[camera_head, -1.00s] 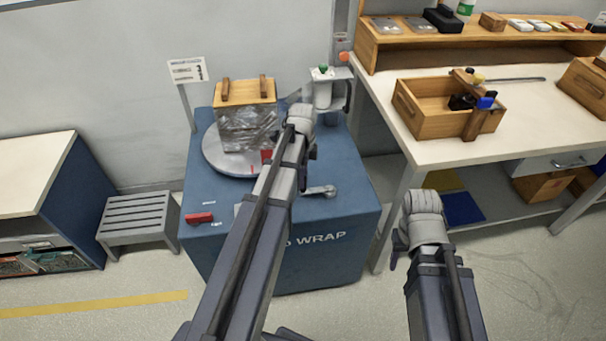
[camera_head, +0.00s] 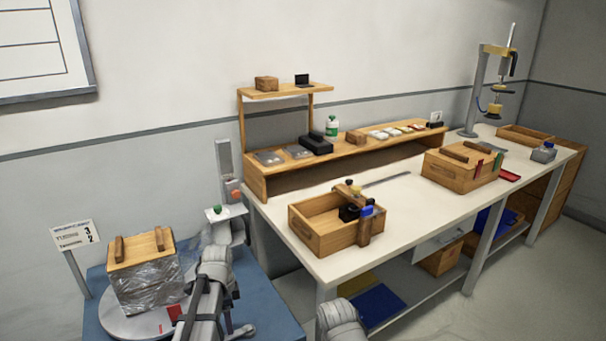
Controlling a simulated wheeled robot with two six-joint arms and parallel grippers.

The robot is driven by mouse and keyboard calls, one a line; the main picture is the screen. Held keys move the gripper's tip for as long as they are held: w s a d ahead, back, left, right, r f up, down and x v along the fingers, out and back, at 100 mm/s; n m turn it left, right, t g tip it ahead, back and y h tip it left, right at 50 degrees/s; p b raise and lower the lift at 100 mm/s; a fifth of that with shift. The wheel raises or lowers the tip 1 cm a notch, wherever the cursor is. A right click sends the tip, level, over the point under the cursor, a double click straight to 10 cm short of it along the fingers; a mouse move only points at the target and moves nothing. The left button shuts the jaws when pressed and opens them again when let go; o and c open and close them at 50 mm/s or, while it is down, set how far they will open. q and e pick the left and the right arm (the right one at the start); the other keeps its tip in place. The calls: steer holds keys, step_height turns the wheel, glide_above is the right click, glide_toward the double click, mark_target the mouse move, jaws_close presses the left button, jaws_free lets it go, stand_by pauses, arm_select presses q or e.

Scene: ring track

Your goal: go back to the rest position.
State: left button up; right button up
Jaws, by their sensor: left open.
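My left arm comes in from the bottom, in front of the blue wrapping machine (camera_head: 262,305). My left gripper (camera_head: 231,287) is open, small and partly hidden by its own arm. I see nothing held in it. A box wrapped in clear film, with a wooden lid (camera_head: 142,248), stands on the round grey turntable (camera_head: 118,325), left of that arm. Of my right arm only a rounded grey link shows at the bottom middle; its gripper is out of view.
A long workbench (camera_head: 405,205) runs to the right with an open wooden crate (camera_head: 310,232), a lidded wooden crate (camera_head: 450,172) and a raised shelf (camera_head: 290,168). A numbered sign (camera_head: 75,236) stands at the left. Floor shows at the lower right.

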arm_select(q)
steer(key=s+d+r+n+p, duration=0.4)
steer(key=s+d, duration=0.3)
steer(key=d, duration=0.2)
steer(key=s+d+r+n+y+p, duration=0.1)
steer(key=s+d+r+n+p, duration=0.4)
steer(key=s+d, duration=0.3)
steer(key=shift+s+d+r+n, duration=0.15)
steer(key=shift+d+r+n, duration=0.15)
steer(key=shift+d+r, duration=0.5)
